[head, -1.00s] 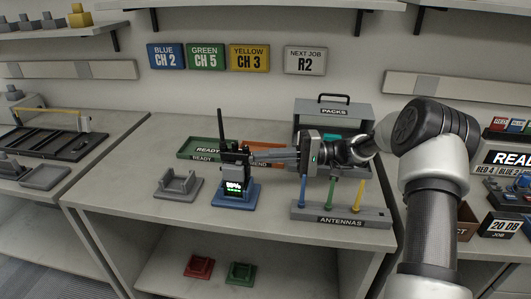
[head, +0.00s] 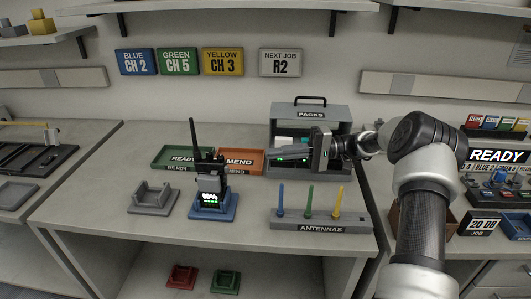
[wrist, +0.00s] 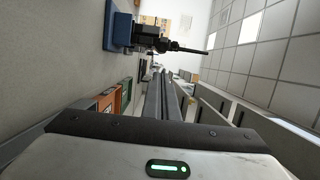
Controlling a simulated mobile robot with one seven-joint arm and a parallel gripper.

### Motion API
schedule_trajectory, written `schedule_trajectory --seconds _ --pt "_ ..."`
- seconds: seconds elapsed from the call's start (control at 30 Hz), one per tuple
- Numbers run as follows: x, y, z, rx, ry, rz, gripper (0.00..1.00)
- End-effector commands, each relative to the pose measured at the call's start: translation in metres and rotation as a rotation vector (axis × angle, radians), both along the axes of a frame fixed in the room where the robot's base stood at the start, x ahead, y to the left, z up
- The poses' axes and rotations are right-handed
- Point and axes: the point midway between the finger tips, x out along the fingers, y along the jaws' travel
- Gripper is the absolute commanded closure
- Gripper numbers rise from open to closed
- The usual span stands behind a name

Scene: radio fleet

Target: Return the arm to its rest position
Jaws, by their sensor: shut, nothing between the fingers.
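My gripper (head: 272,154) is shut and empty. In the head view it points left, raised above the bench in front of the grey PACKS box (head: 309,112). My arm reaches in from the right. A black radio (head: 209,182) with an upright antenna and a lit display stands on a blue base (head: 213,206), left of and apart from my gripper. In the wrist view my shut fingers (wrist: 166,78) extend away from the camera, and the radio (wrist: 147,36) shows sideways near the top.
An antenna rack (head: 321,221) with blue, green and yellow antennas stands below my gripper. An empty grey cradle (head: 153,199) sits left of the radio. A green READY tray (head: 181,157) and an orange MEND tray (head: 240,160) lie behind. A READY display (head: 498,156) stands at right.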

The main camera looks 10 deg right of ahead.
Motion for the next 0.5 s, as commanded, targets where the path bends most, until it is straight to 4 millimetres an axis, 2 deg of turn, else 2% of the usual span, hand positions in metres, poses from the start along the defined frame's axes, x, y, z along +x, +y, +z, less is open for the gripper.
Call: schedule_trajectory --seconds 0.37,0.5 --pt "0.000 -0.002 0.000 -0.003 0.001 0.001 1.00" --pt "-0.009 0.012 0.011 -0.081 0.012 0.030 1.00"
